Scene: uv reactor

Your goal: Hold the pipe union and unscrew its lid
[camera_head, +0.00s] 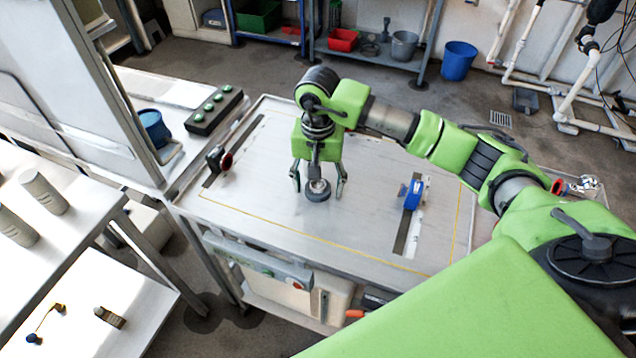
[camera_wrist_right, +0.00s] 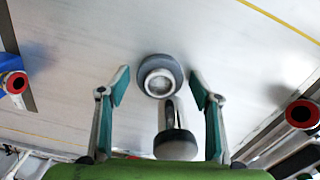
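The pipe union (camera_head: 317,192) is a small dark grey ring with a lighter round top, sitting on the pale worktable. My right gripper (camera_head: 318,186) points down over it with one finger to each side. In the right wrist view the union (camera_wrist_right: 160,76) shows between the fingertips of the open right gripper (camera_wrist_right: 160,82), with a clear gap on both sides. The fingers do not touch it. I cannot tell the lid from the body clearly. My left gripper is not in view.
A blue clamp-like fixture (camera_head: 413,194) stands right of the union on a dark slot. A black and red fixture (camera_head: 220,160) stands at the left. A button box (camera_head: 214,111) is on the bench at left. The tabletop (camera_head: 260,200) around the union is clear.

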